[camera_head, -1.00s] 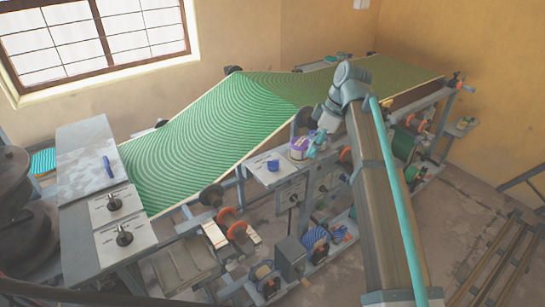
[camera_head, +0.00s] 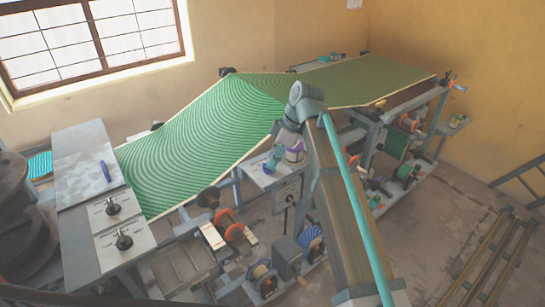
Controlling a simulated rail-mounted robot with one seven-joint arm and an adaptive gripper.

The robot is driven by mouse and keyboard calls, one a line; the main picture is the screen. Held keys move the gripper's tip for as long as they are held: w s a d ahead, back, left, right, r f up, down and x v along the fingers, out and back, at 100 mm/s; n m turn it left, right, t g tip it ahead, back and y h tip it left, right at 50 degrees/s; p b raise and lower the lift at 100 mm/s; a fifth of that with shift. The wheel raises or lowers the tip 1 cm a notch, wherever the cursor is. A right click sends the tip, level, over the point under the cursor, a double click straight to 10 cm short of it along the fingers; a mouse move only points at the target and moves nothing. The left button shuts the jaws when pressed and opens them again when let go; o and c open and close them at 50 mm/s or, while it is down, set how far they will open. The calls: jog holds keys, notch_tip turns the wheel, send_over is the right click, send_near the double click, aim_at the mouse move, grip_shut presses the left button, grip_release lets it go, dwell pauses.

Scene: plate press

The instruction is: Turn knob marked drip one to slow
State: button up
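Two black knobs stand on pale square plates at the left bench: the rear knob (camera_head: 113,206) and the front knob (camera_head: 124,240). Their markings are too small to read, so I cannot tell which is drip one or how either is set. My gripper (camera_head: 272,161), with teal fingers, is over the small white side shelf near the middle, well to the right of both knobs. The fingers are too small to show whether they are open or shut.
A long green ridged sheet (camera_head: 200,140) slopes across the machine behind the knobs. A blue handle (camera_head: 105,171) lies on the grey bench top (camera_head: 80,160). Reels and a grey box (camera_head: 287,257) sit low in front. Space above the left bench is clear.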

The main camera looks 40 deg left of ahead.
jog(key=shift+s+a+f, duration=0.1)
jog(key=shift+a+f, duration=0.05)
jog(key=shift+f, duration=0.4)
grip_shut()
jog(key=shift+m, duration=0.3)
jog(key=m+t, duration=0.1)
jog(key=m, duration=0.1)
jog(key=m+t+b, duration=0.1)
jog(key=m, duration=0.1)
jog(key=shift+s+y, duration=0.35)
jog(key=shift+y, duration=0.05)
jog(key=m+t, duration=0.1)
jog(key=m, duration=0.4)
jog(key=shift+s+t+b, duration=0.15)
jog(key=shift+t+b, duration=0.2)
jog(key=shift+t, duration=0.05)
